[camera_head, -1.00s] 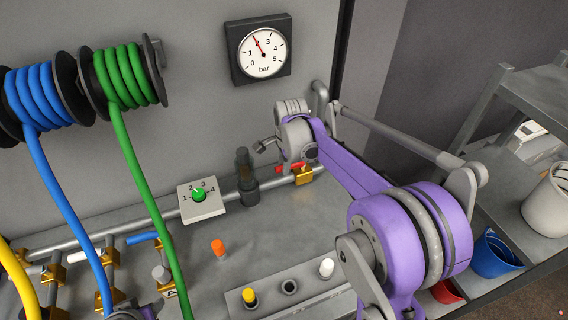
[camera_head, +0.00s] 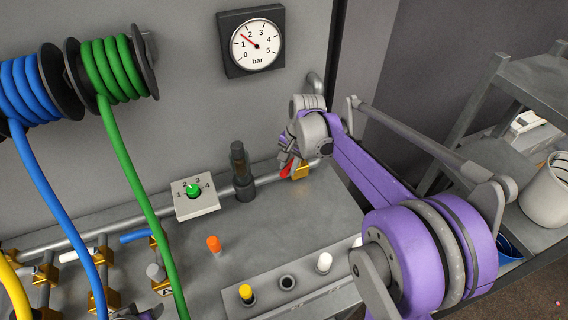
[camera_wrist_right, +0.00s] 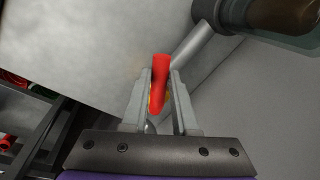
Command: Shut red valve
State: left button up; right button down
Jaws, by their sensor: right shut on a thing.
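The red valve's handle (camera_head: 286,171) sits on a brass body (camera_head: 301,171) at the right end of the grey pipe along the back wall. My right gripper (camera_head: 287,158) is at the handle, partly hiding it. The right wrist view shows the red handle (camera_wrist_right: 160,82) between the two fingers, gripped. In the head view the handle slants across the pipe's line; its exact angle is partly hidden. The pressure gauge (camera_head: 252,42) on the wall has its red needle between 1 and 2. My left gripper's fingers are not visible.
A dark cylindrical fitting (camera_head: 240,170) and a selector plate (camera_head: 195,200) with a green knob stand left of the valve. Blue and green hoses hang at left. A shelf (camera_head: 535,90) stands at right.

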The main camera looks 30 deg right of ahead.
pick_arm(q)
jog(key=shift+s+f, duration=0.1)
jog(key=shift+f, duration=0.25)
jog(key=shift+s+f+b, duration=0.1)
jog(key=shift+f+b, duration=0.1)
jog(key=shift+b, duration=0.1)
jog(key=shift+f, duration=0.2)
pick_arm(e)
jog(key=s+d+n+g+y, duration=0.1)
jog(key=d+n, duration=0.4)
jog(key=n, duration=0.6)
jog(key=shift+s+d+g, duration=0.2)
jog(key=shift+s+g, duration=0.1)
jog(key=shift+s, duration=0.55)
jog(key=c, duration=0.7)
grip_release()
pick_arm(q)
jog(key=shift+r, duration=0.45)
pick_arm(e)
jog(key=r, duration=0.3)
jog(key=d+r, duration=0.1)
jog(key=r, duration=0.3)
jog(key=d+r, duration=0.1)
jog(key=r, duration=0.2)
jog(key=shift+d+r, duration=0.1)
jog(key=shift+r, duration=0.25)
